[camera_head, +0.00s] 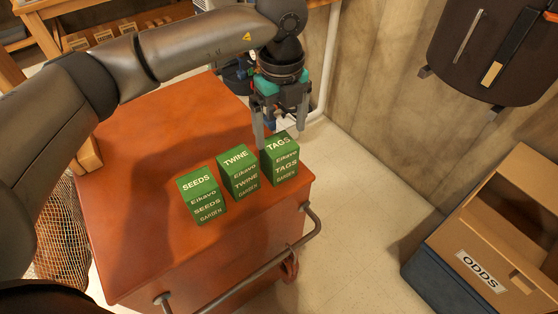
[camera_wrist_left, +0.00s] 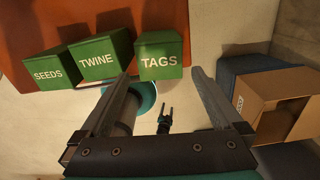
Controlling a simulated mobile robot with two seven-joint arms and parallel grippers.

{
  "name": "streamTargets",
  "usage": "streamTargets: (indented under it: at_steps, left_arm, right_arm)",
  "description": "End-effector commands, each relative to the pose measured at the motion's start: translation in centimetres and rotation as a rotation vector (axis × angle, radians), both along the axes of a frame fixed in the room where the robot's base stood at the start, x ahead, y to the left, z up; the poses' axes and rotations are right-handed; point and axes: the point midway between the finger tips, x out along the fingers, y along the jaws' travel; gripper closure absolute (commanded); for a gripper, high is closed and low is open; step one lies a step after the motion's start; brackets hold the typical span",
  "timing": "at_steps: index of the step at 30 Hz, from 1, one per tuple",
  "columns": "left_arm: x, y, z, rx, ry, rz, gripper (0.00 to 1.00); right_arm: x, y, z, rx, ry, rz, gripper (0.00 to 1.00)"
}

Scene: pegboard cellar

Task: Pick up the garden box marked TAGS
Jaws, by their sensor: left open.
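The green box marked TAGS (camera_head: 281,159) stands upright on the orange-red cart top, at the right end of a row of three green boxes. In the left wrist view the TAGS box (camera_wrist_left: 160,58) is just beyond and between the fingertips. My left gripper (camera_head: 278,137) is open and empty, with its fingers pointing down behind and above the TAGS box. It also shows in the left wrist view (camera_wrist_left: 162,78), its two fingers spread apart. I cannot tell whether a finger touches the box.
The TWINE box (camera_head: 239,173) stands close left of TAGS, with the SEEDS box (camera_head: 202,196) beyond it. The cart (camera_head: 130,180) has a metal handle (camera_head: 245,271) in front. A cardboard box marked ODDS (camera_head: 480,270) is at right. Floor between is clear.

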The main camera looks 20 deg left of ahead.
Motion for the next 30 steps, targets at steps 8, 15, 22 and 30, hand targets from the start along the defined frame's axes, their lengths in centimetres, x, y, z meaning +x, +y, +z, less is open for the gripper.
streamTargets:
  at_steps: [8,15,22,30]
  left_arm:
    - [0.0,0.1,-4.4,0.001,0.001,0.001,0.00]
    - [0.0,0.1,-6.4,0.000,0.000,0.001,0.00]
    - [0.1,0.1,-7.2,-0.001,-0.001,0.000,0.00]
    - [0.4,0.5,-9.7,-0.001,0.001,0.001,0.00]
  right_arm:
    - [2.0,1.8,0.4,0.016,-0.001,0.001,0.37]
    - [2.9,2.6,1.0,0.022,0.000,0.002,0.37]
    - [3.4,3.0,1.2,0.027,0.000,0.002,0.37]
    - [5.0,4.2,2.4,0.038,-0.003,0.000,0.37]
